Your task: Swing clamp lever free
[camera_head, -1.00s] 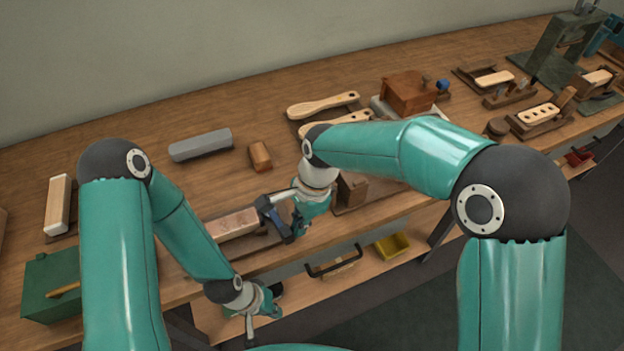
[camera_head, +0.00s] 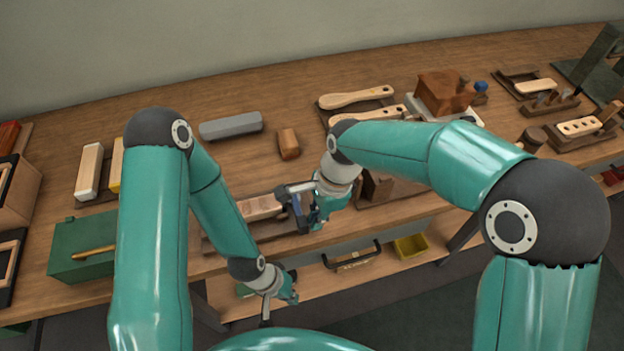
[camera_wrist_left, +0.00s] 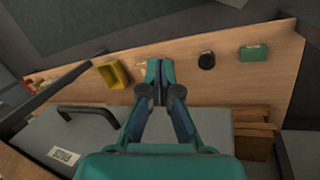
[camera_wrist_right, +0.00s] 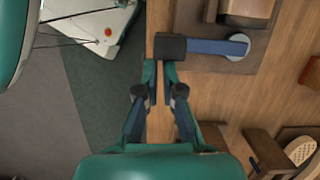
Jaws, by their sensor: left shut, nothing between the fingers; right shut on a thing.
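The clamp lever is a blue bar with a dark grip (camera_wrist_right: 170,46) and a round grey pivot at its other end, seen in the right wrist view. It lies over the front edge of the bench fixture (camera_head: 225,240), which holds a wooden block (camera_head: 258,207). My right gripper (camera_head: 312,217) is at this lever and shut on its dark grip; the fingertips (camera_wrist_right: 160,72) also show in the right wrist view. The exact contact is partly hidden. My left gripper (camera_head: 289,291) is shut and empty, low in front of the bench; its fingertips (camera_wrist_left: 160,75) lie over the lower shelf.
A grey drawer front with a black handle (camera_head: 352,257) and a yellow bin (camera_head: 411,246) are below the bench edge. A green box (camera_head: 80,250) stands at left. A grey block (camera_head: 231,125), a small brown block (camera_head: 288,144) and wooden paddles (camera_head: 355,97) lie behind.

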